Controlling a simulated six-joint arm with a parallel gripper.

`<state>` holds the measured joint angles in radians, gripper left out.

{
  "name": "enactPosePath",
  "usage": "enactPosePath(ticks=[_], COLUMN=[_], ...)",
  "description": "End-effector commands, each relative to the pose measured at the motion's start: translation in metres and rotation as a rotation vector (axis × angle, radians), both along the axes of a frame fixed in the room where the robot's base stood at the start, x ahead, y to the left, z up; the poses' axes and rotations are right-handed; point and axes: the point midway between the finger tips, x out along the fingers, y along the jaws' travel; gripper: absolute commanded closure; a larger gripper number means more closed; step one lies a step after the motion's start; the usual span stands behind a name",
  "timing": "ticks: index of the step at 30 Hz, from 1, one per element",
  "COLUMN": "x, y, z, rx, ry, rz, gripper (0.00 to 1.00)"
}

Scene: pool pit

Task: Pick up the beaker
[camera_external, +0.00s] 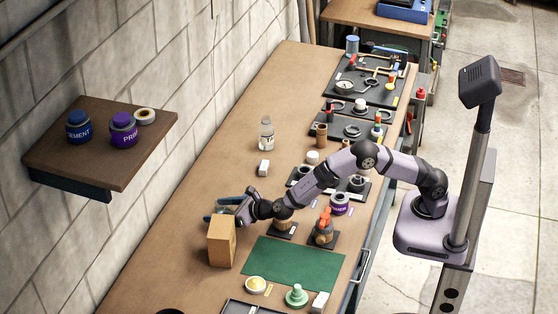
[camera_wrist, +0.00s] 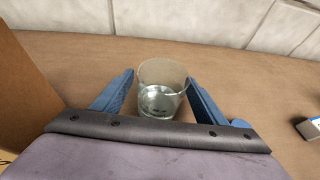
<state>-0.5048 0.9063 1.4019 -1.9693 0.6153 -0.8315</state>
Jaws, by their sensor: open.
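The beaker (camera_wrist: 162,88) is a clear glass vessel standing upright on the wooden bench in the wrist view. My gripper (camera_wrist: 160,84) is open, with one blue finger on each side of the beaker. A small gap shows between the beaker and the left finger; the right finger looks very close to its side, and I cannot tell if it touches. In the external view my gripper (camera_external: 224,210) is low over the bench behind a cardboard box, and the beaker is hard to make out there.
The cardboard box (camera_external: 222,242) stands close beside my gripper, at the left edge of the wrist view (camera_wrist: 22,95). A green mat (camera_external: 293,265), a white-labelled bottle (camera_external: 266,134) and a small white box (camera_external: 264,168) are nearby. The wall shelf (camera_external: 98,150) holds jars.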

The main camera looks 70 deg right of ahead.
Motion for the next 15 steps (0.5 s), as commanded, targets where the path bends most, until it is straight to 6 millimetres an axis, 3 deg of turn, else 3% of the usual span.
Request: enactPosePath(ticks=[6, 15], x=[0.015, 0.017], y=[-0.002, -0.002], z=[-0.005, -0.007], rx=[0.001, 0.0], ry=[0.0, 0.0], rz=[0.0, 0.0], gripper=[0.34, 0.34])
